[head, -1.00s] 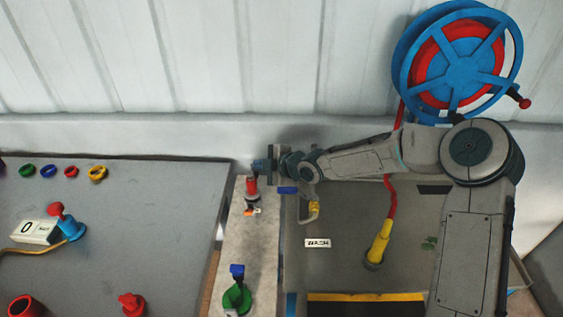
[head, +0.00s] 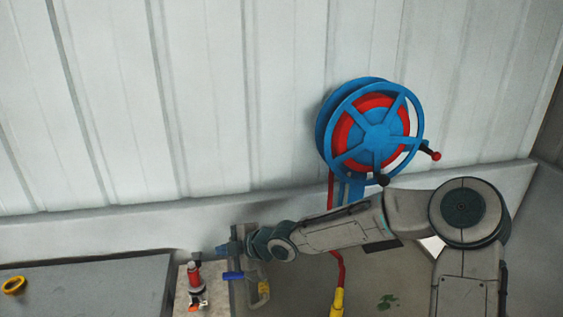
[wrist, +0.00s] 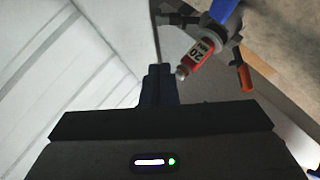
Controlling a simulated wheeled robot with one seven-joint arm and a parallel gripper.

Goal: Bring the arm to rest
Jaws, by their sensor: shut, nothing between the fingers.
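My arm reaches leftward across the lower part of the head view. My gripper (head: 224,250) is at its left end, above and to the right of a red-topped fitting (head: 194,272). In the wrist view the dark fingers of my gripper (wrist: 158,82) are together with nothing between them. The red fitting (wrist: 197,54), marked 20, shows just to the right of the fingertips there, apart from them in the picture.
A blue and red hose reel (head: 372,132) is on the pale ribbed wall (head: 240,100) above my arm. Its red hose leads down to a yellow nozzle (head: 337,302). A blue lever (head: 233,275) and a yellow ring (head: 14,285) are low in view.

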